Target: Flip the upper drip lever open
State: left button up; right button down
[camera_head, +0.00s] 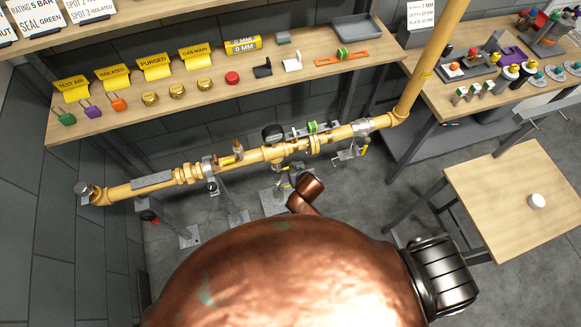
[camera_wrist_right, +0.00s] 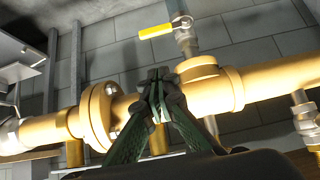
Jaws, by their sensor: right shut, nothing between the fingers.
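In the right wrist view a yellow lever handle (camera_wrist_right: 165,31) sits on a small grey valve (camera_wrist_right: 184,36) on a stub off the yellow pipe (camera_wrist_right: 270,82). The handle lies across the stub and points left. I cannot tell for certain whether it is the upper drip lever. My right gripper (camera_wrist_right: 157,82) is shut and empty, its dark green fingers in front of the pipe, apart from the handle in the picture. In the head view my copper-coloured arm hides much of the area around this gripper. My left gripper is not in view.
The yellow pipe run (camera_head: 125,188) carries a dark gauge (camera_head: 272,133), flanges and fittings. A wooden shelf (camera_head: 205,100) with yellow tags and small parts runs above it. A wooden table (camera_head: 500,215) with a white cup (camera_head: 536,201) stands at right. A pipe flange (camera_wrist_right: 100,117) lies left of my fingers.

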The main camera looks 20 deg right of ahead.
aim_at(285, 168)
jog(key=w+f+b, duration=0.1)
jog(key=w+f, duration=0.2)
jog(key=f, duration=0.4)
jog(key=shift+w+f, duration=0.25)
jog(key=shift+f, duration=0.05)
